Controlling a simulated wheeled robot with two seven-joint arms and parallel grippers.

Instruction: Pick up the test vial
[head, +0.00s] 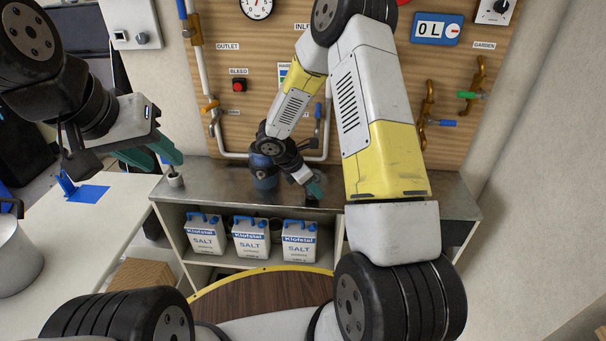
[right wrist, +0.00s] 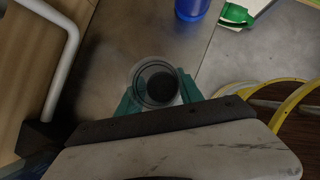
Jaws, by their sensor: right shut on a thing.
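The test vial (right wrist: 152,80) shows end-on in the right wrist view as a clear round tube with a dark centre. It sits between the green fingers of my right gripper (right wrist: 160,100), which is shut on it. In the head view my right gripper (head: 313,188) is low over the metal shelf top; the vial is too small and dark to make out there. My left gripper (head: 155,158) is at the left with its green fingers apart. One of its fingertips is just above a small white cup (head: 175,181); I cannot tell if they touch.
The metal-topped shelf (head: 220,180) holds several salt jugs (head: 250,238) below. A blue container (head: 264,172) stands behind my right gripper. In the right wrist view a blue item (right wrist: 191,9) and a green item (right wrist: 236,14) are farther along. The panel with pipes rises behind.

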